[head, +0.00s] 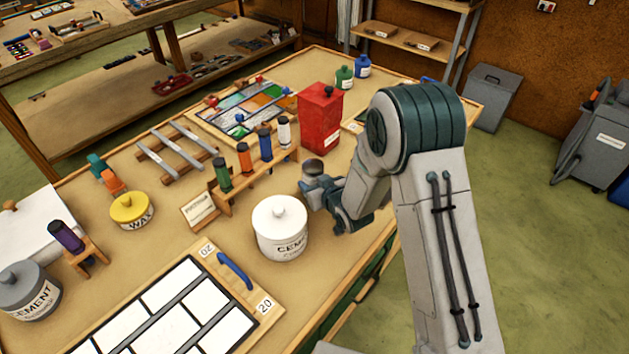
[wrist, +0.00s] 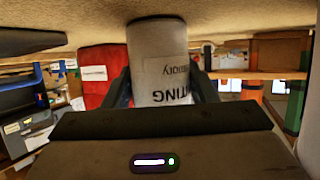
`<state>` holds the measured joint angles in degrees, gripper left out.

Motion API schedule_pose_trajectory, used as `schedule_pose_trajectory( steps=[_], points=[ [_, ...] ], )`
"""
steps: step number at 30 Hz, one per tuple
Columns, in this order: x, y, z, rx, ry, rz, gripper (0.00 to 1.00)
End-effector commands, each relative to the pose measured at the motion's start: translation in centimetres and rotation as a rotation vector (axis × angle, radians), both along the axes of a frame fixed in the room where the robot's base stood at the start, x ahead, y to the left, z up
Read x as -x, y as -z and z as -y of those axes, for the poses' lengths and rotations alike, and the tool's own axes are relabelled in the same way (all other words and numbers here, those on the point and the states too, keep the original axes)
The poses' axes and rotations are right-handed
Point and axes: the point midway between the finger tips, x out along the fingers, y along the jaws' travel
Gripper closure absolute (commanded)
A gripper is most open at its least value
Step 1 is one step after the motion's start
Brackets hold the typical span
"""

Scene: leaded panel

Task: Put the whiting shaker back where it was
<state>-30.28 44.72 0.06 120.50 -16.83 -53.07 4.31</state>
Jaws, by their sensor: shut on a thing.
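The whiting shaker (wrist: 158,45) is a pale grey cylinder with a white label, partly readable as "...TING". It fills the middle of the wrist view, which looks upside down, with the tabletop along the top. My gripper (wrist: 163,90) is shut on it, one dark finger on each side. Its lower end is close to the tabletop; I cannot tell if it touches. In the head view my gripper (head: 316,186) is low over the bench, right of the white cement tub (head: 281,232) and in front of the red box.
A wooden rack (head: 238,187) of coloured tubes stands just left of my gripper. The red box (head: 320,120) is behind it. Green (head: 344,77) and blue (head: 362,67) jars stand at the far end. A white tile panel (head: 170,318) lies in front.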

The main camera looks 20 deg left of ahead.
Motion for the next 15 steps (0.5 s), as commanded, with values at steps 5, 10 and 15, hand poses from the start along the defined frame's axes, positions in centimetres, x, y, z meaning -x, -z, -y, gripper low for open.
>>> schedule_pose_trajectory(
  steps=[5,10,15],
  points=[
    [-0.04,-0.08,-0.02,-0.001,0.0,0.003,0.78],
    [-0.05,0.29,-0.02,-0.002,0.0,0.002,0.78],
    [-0.01,0.24,0.0,-0.001,0.0,0.001,0.26]
  ],
)
